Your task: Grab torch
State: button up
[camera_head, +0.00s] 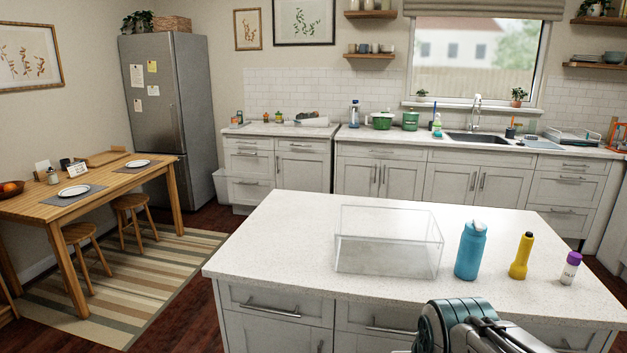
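Part of my arm shows at the bottom edge, in front of and below the torch. The fingers of my gripper do not show. Nothing touches the torch.
A clear, open-looking box (388,258) sits on the island left of the blue bottle. The island's left end is clear. A dining table (110,185) with stools stands at the left, beside a fridge (168,110). Counters with a sink (474,139) line the back wall.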

aim_at(519, 269)
jog(key=z, duration=0.35)
jog(key=k, duration=0.5)
jog(key=z, duration=1.25)
jog(key=i, duration=1.55)
jog(key=u, duration=0.7)
